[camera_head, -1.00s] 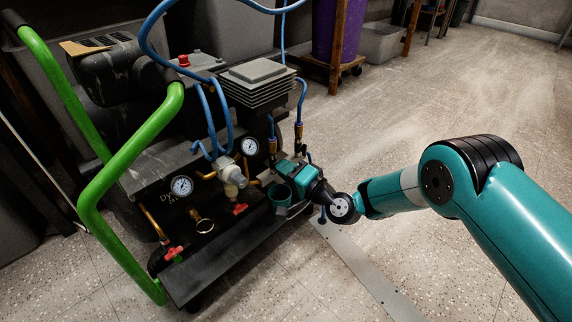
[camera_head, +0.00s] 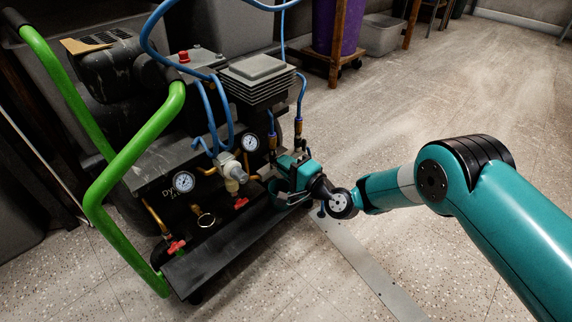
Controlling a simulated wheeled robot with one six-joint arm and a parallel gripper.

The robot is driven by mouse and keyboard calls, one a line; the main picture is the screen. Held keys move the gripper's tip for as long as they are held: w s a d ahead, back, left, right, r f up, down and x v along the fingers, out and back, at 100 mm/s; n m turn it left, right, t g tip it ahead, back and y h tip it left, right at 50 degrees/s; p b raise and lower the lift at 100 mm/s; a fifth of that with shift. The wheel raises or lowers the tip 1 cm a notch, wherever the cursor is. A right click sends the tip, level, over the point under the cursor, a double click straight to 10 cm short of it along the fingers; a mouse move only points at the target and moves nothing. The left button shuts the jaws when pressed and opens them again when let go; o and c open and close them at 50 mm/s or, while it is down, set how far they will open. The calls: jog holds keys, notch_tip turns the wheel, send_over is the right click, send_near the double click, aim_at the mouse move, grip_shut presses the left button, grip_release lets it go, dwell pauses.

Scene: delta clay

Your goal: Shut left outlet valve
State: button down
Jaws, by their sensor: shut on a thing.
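The compressor (camera_head: 150,165) stands on the floor at left, with a green tube handle. Two brass outlet fittings with blue hoses stand at its right end, the left one (camera_head: 272,140) and the right one (camera_head: 299,127). My gripper (camera_head: 275,187) is just below and in front of the left fitting, at the compressor's front edge. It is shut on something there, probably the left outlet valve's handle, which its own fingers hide. Two red valve handles are in plain view, one (camera_head: 240,203) just left of the gripper and one (camera_head: 175,247) at lower left.
Two round gauges (camera_head: 183,182) (camera_head: 249,142) and a pale regulator (camera_head: 232,172) sit left of my gripper. A black shelf (camera_head: 215,262) runs along the compressor's front. Blue hoses loop overhead. A metal floor strip (camera_head: 365,265) lies below my arm. The floor at right is clear.

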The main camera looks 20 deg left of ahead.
jog(key=shift+w+d, duration=0.1)
jog(key=c, duration=1.2)
grip_release()
jog(key=p+v, duration=1.7)
jog(key=p, duration=0.4)
jog(key=shift+d, duration=0.1)
